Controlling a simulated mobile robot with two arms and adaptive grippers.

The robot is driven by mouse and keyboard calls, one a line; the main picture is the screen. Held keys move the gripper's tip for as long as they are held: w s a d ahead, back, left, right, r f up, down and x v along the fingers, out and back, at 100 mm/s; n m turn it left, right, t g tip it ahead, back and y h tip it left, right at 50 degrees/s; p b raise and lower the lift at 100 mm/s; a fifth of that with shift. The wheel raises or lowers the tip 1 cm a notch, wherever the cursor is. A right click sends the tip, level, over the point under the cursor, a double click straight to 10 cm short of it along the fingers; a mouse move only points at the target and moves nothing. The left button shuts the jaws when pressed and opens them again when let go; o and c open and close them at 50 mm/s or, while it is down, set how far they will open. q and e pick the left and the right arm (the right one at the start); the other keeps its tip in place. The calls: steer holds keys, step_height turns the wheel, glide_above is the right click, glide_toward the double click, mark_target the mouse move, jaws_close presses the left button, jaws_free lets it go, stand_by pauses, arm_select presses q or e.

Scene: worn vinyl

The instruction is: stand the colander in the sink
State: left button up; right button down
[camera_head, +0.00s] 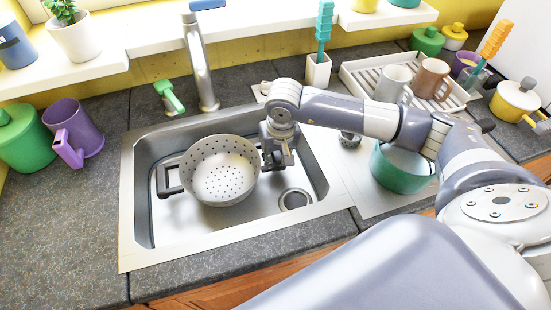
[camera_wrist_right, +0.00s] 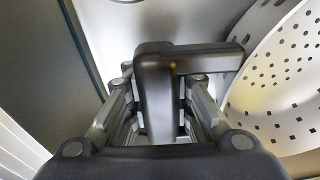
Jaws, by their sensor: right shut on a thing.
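The colander (camera_head: 220,170), a pale grey bowl with many holes and two dark side handles, is inside the steel sink (camera_head: 150,258), bowl opening upward and roughly level. My right gripper (camera_head: 278,160) reaches in from the right and is shut on the colander's right handle. In the right wrist view the dark handle (camera_wrist_right: 208,62) lies between the fingers, with the perforated colander wall (camera_wrist_right: 285,85) to the right. I cannot tell whether the colander's base touches the sink floor. The drain (camera_head: 295,199) shows to its right. My left gripper is not in view.
A tall faucet (camera_head: 200,65) stands behind the sink, beside a green-handled item (camera_head: 170,97). A purple mug (camera_head: 80,130) and green canister (camera_head: 24,138) stand left. A green pot (camera_head: 403,168) stands right, near a dish rack (camera_head: 367,84) with mugs. The counter before the sink is clear.

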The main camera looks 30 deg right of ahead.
mark_target(278, 153)
steer(key=shift+f, duration=0.1)
stand_by(0.3)
steer(key=c, duration=1.3)
jaws_free()
steer(key=shift+s+r+p, duration=0.2)
steer(key=shift+r+p, duration=0.45)
steer(key=shift+r, duration=0.65)
steer(key=shift+s+r+p, duration=0.2)
steer(key=shift+r+p, duration=0.45)
steer(key=shift+r, duration=0.7)
steer(key=shift+s+r+p, duration=0.2)
steer(key=shift+r+p, duration=0.45)
steer(key=shift+r, duration=0.65)
steer(key=r, duration=0.4)
steer(key=s+r, duration=0.1)
steer(key=r, duration=0.3)
steer(key=s+r, duration=0.1)
steer(key=r, duration=0.2)
steer(key=shift+r, duration=0.4)
